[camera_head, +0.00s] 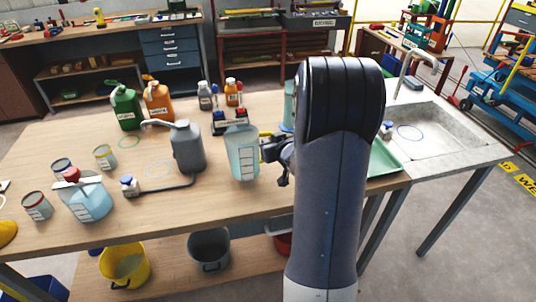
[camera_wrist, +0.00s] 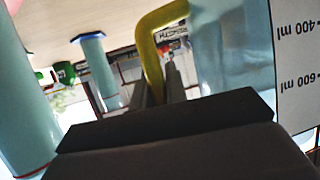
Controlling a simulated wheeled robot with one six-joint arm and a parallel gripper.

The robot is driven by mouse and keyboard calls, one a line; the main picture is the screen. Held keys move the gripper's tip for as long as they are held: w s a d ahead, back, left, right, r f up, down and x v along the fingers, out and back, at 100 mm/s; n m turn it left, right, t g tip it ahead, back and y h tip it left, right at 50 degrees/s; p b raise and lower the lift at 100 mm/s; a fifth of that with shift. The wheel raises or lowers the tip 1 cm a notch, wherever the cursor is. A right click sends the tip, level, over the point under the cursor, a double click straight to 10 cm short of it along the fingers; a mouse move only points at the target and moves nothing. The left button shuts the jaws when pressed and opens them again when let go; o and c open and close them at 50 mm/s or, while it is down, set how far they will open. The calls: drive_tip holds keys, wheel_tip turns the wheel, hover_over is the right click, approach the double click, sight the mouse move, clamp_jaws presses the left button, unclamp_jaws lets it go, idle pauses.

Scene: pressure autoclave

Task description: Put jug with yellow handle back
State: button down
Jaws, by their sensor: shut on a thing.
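The jug with the yellow handle (camera_head: 243,155) is pale blue, clear and upright, near the middle of the bench in the head view. I cannot tell whether its base touches the bench top. My gripper (camera_head: 270,150) is at its right side, partly hidden by my arm. In the wrist view the picture is turned over. There my gripper (camera_wrist: 160,85) is shut on the yellow handle (camera_wrist: 152,45), and the jug wall (camera_wrist: 225,45) with its white millilitre label fills the right side.
A grey can (camera_head: 187,148) with a long spout stands left of the jug. Green (camera_head: 125,108) and orange (camera_head: 158,100) cans stand behind. Another pale blue jug (camera_head: 88,200) is at the left front. A green tray (camera_head: 386,158) and a sink (camera_head: 430,130) lie right. Coloured outline rings mark the bench.

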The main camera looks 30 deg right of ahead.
drive_tip(key=shift+f, duration=1.6)
drive_tip(key=shift+f, duration=0.15)
drive_tip(key=c, duration=1.4)
unclamp_jaws()
drive_tip(key=shift+b, duration=0.3)
drive_tip(key=v, duration=1.2)
drive_tip(key=shift+p, duration=0.3)
